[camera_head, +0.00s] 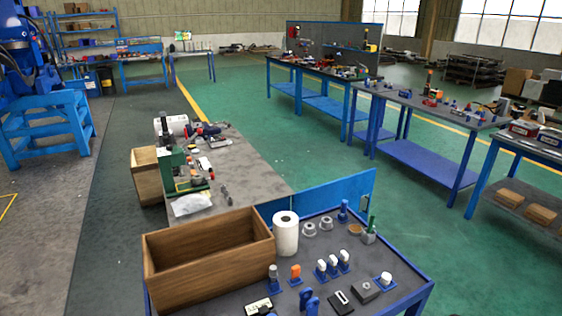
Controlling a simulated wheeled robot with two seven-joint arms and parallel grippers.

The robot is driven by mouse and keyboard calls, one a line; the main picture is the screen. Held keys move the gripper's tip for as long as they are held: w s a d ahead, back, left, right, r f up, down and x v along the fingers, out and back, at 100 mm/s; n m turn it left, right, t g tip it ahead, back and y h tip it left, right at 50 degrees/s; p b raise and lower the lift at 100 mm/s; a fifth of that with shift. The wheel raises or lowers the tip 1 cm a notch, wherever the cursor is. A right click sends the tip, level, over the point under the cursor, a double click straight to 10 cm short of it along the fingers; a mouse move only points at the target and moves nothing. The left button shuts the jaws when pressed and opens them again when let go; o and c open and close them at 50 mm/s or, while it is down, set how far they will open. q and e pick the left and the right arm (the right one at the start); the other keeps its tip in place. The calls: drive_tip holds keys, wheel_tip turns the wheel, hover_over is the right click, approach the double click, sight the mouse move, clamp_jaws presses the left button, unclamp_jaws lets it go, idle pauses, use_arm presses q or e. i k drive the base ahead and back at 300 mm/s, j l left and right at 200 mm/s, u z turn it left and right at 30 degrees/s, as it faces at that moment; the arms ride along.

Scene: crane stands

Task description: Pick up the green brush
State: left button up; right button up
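A slim green upright handle (371,223), which looks like the green brush, stands in a small grey holder (368,237) near the right back corner of the blue-edged table (400,262) in front of me. Its lower end is hidden in the holder, so I cannot make out bristles. Neither of my grippers shows in this view.
A wooden crate (208,254) fills the table's left side, beside a white paper roll (286,234). Several small blue, white and orange parts stand at the front and middle. A blue back panel (325,196) edges the table. Green floor lies open beyond.

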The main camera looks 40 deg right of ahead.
sight(372, 215)
drive_tip(key=z, duration=1.45)
drive_tip(key=i+z, duration=0.6)
drive_tip(key=k+l, duration=0.05)
